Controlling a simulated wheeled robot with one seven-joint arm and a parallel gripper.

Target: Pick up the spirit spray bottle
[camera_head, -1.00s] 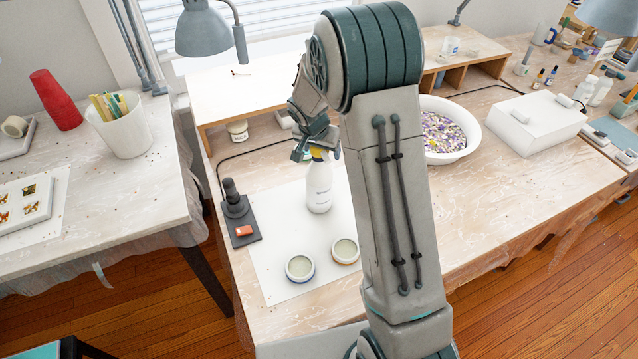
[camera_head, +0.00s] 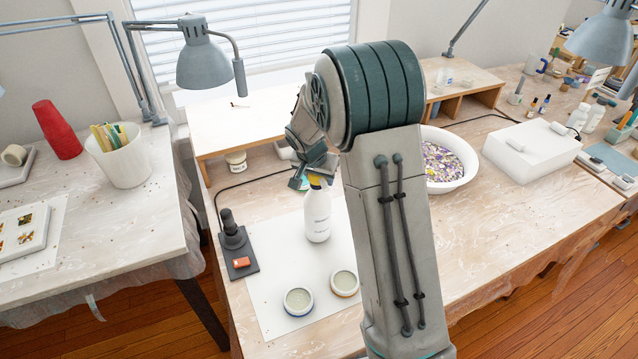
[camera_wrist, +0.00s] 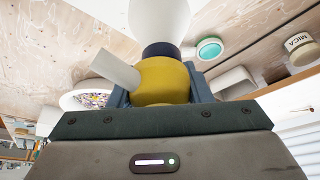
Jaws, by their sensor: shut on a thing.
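The spirit spray bottle (camera_head: 317,215) is white with a yellow head and stands upright over the white sheet on the middle bench in the head view. I cannot tell whether its base touches the sheet. My gripper (camera_head: 317,172) is at its top, shut on the yellow spray head. In the wrist view the yellow head (camera_wrist: 162,82) sits between my gripper's fingers (camera_wrist: 165,90), with a pale nozzle pointing left. The bottle's white body shows beyond the dark collar, cut off by the picture's edge.
Two small round tubs (camera_head: 298,301) stand in front of the bottle. A black stand (camera_head: 236,250) is to its left. A low wooden shelf (camera_head: 207,142) stands behind. A white basin of coloured bits (camera_head: 470,170) is to the right, beyond my arm.

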